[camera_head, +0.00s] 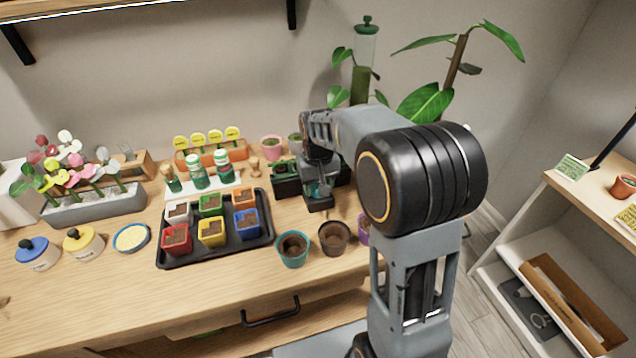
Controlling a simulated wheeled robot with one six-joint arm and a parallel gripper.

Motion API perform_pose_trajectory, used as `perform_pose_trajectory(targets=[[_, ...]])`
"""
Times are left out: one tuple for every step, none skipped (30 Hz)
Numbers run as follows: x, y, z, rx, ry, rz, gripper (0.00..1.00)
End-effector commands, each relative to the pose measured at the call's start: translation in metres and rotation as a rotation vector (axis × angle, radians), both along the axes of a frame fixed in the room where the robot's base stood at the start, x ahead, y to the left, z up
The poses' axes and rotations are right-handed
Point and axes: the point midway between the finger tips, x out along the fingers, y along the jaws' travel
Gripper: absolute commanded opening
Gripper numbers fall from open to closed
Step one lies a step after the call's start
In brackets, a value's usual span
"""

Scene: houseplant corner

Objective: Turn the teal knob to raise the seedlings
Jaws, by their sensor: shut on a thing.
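My gripper (318,196) points down at the back middle of the table, right of the seed tray. It is shut on the teal knob (320,187), which shows only in part between the dark fingers. Next to it stands a dark box (287,187) with green on its top. My gripper and wrist cover part of this box, and I cannot make out the seedlings clearly.
A black tray (215,258) holds several coloured pots. A teal pot (292,249) and a brown pot (333,238) stand in front of my gripper. Bottles (195,168) and a flower planter (95,205) stand left. A tall plant (455,65) rises behind my arm.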

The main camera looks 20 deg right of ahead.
Motion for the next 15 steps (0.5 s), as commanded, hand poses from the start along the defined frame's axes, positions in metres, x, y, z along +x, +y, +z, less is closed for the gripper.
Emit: perform_pose_trajectory(targets=[[0.0003,0.0002,0.0019,0.0,-0.001,-0.038,0.26],[0.0003,0.0002,0.0019,0.0,-0.001,-0.062,0.26],[0.0002,0.0002,0.0018,0.0,-0.001,-0.095,0.26],[0.0002,0.0002,0.0018,0.0,-0.001,-0.117,0.26],[0.0002,0.0002,0.0018,0.0,-0.001,-0.14,0.26],[0.0002,0.0002,0.0017,0.0,-0.001,-0.17,0.26],[0.0002,0.0002,0.0017,0.0,-0.001,-0.191,0.26],[0.0002,0.0002,0.0017,0.0,-0.001,-0.211,0.26],[0.0002,0.0002,0.0016,0.0,-0.001,-0.236,0.26],[0.0002,0.0002,0.0016,0.0,-0.001,-0.255,0.26],[0.0002,0.0002,0.0015,0.0,-0.002,-0.271,0.26],[0.0003,0.0002,0.0015,0.001,-0.002,-0.293,0.26],[0.0003,0.0002,0.0015,0.001,-0.002,-0.308,0.26],[0.0003,0.0002,0.0014,0.001,-0.002,-0.321,0.26],[0.0004,0.0002,0.0014,0.001,-0.003,-0.338,0.26]])
